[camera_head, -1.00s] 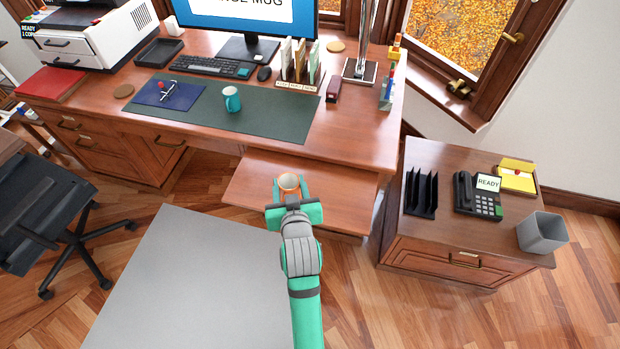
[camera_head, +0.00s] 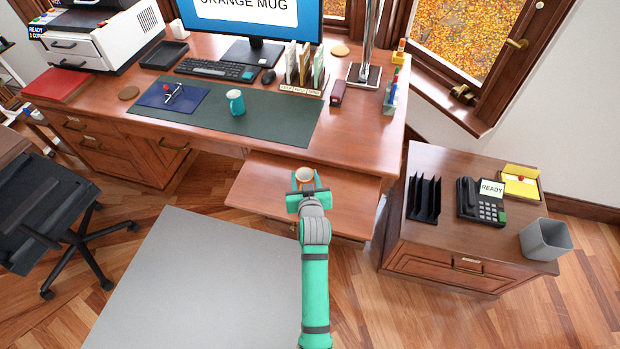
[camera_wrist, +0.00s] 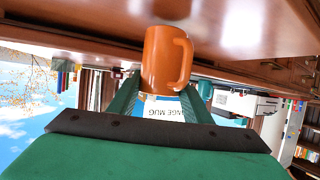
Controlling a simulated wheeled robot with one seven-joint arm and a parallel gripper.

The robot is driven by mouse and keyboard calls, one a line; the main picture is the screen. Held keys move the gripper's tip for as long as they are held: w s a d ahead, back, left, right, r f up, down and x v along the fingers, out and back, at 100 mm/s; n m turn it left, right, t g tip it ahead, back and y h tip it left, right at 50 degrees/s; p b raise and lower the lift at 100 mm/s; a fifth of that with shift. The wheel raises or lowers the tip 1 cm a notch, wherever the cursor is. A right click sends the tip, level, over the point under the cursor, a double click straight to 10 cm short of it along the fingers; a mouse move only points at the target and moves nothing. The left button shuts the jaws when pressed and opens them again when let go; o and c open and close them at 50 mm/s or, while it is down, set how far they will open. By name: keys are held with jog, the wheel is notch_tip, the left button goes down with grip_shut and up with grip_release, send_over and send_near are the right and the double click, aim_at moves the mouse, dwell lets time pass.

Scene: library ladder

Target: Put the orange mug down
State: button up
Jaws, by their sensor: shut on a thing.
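The orange mug (camera_head: 304,174) is at the end of my gripper (camera_head: 305,184), over the pull-out shelf (camera_head: 262,193) of the desk. In the wrist view the orange mug (camera_wrist: 163,60) sits between the two green fingers of my gripper (camera_wrist: 160,88), its handle to the right. My gripper is shut on it. The wrist picture is upside down, with a wooden surface close to the mug's base. Whether the mug touches the shelf I cannot tell.
A teal mug (camera_head: 236,102) stands on the dark green desk mat (camera_head: 280,120) above the shelf. The desk's front edge (camera_head: 300,160) runs just behind my gripper. The shelf's left part is bare. A side cabinet (camera_head: 455,262) stands at the right.

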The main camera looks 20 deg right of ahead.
jog(key=shift+f, duration=0.5)
jog(key=shift+f, duration=0.1)
jog(key=shift+f, duration=0.15)
jog(key=o, duration=1.2)
